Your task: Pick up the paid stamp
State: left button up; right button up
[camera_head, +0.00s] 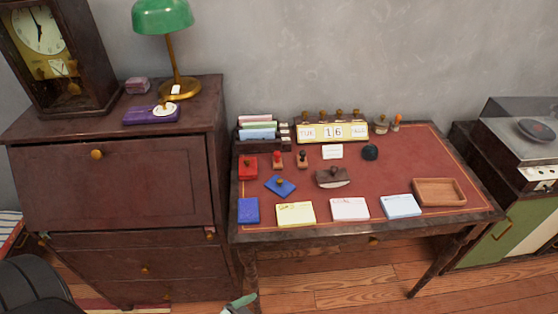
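Several stamps are on the red-topped desk (400,160), and I cannot read which one is the paid stamp. A red-handled stamp (277,160) and a brown wooden stamp (302,160) stand upright at the left middle. A row of stamps with brown knobs (340,114) shows behind the yellow calendar (332,133). Two more small upright items, one brown (381,125) and one orange-topped (396,123), stand to its right and may be stamps. Neither of my grippers can be made out. A small grey-green object (239,303) at the bottom edge is cut off and unclear.
A red box (248,167), blue pad (281,187), rocker blotter (332,178), dark round object (370,152), note pads (350,208) and wooden tray (439,192) occupy the desk. A cabinet (100,185) stands left, a record player (532,131) right. The desk's right part is mostly clear.

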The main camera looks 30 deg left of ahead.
aim_at(277, 163)
jog(key=u, duration=1.05)
jog(key=k+j, duration=0.05)
jog(key=j, duration=0.05)
